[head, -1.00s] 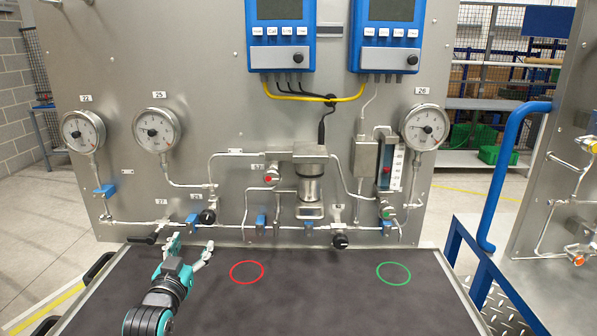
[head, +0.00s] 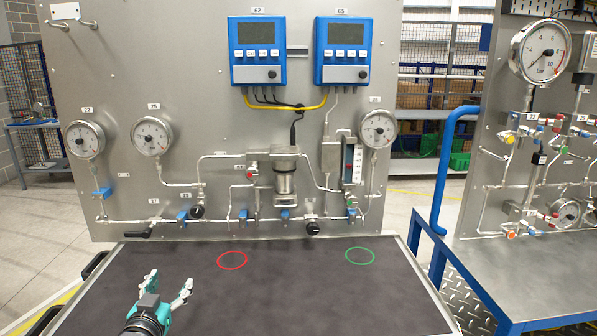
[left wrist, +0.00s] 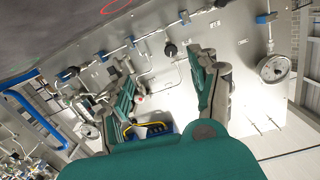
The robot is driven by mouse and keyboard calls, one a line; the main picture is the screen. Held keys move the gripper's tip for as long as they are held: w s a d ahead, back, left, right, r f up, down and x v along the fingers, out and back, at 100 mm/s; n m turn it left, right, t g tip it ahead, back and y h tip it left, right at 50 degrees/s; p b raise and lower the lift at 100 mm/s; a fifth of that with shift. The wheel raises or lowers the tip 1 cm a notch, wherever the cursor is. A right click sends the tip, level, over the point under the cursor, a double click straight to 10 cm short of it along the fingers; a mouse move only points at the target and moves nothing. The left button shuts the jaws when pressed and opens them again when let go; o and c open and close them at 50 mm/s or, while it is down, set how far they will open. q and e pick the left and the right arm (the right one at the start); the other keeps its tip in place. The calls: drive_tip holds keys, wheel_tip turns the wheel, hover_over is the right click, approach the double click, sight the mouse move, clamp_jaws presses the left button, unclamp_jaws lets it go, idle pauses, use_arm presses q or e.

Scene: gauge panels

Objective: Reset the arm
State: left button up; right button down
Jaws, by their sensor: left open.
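My left gripper (head: 169,284) is teal and grey and comes in at the bottom left of the head view. Its two fingers are spread and nothing is between them. It is over the dark tabletop (head: 300,295), in front of the gauge panel (head: 210,95) and apart from its valves and pipes. In the left wrist view the open fingers (left wrist: 165,75) frame the panel, which appears turned over there. My right gripper is in neither view.
A red ring (head: 232,260) and a green ring (head: 360,256) mark the bare tabletop. A blue rail (head: 443,165) and a second panel (head: 492,175) stand to the right.

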use_arm(q)
drive_tip(key=s+f, duration=0.1)
drive_tip(key=f, duration=0.1)
drive_tip(key=s+d+f+g, duration=0.1)
drive_tip(key=f, duration=0.1)
drive_tip(key=s+f+g, duration=0.1)
drive_tip(key=shift+s+d+f+h, duration=0.3)
drive_tip(key=shift+d+f, duration=0.05)
drive_tip(key=shift+f, duration=0.05)
drive_tip(key=s+d+f+g, duration=0.2)
drive_tip(key=s+f+g, duration=0.25)
drive_tip(key=s, duration=0.65)
drive_tip(key=s+d+f+m+g, duration=0.1)
drive_tip(key=s+d+f+g, duration=0.15)
drive_tip(key=s+f, duration=0.55)
drive_tip(key=s+d+f+g, duration=0.1)
drive_tip(key=s+f+g, duration=0.25)
drive_tip(key=s, duration=0.95)
drive_tip(key=s+f+g, duration=0.2)
drive_tip(key=s+f, duration=0.1)
drive_tip(key=f, duration=2.5)
drive_tip(key=s+a+f+g, duration=0.1)
drive_tip(key=s+a+f, duration=0.1)
drive_tip(key=s+f, duration=1.1)
drive_tip(key=s, duration=0.2)
drive_tip(key=shift+s+a+f+m, duration=0.25)
drive_tip(key=shift+s+f+m, duration=0.05)
drive_tip(key=shift+s, duration=0.1)
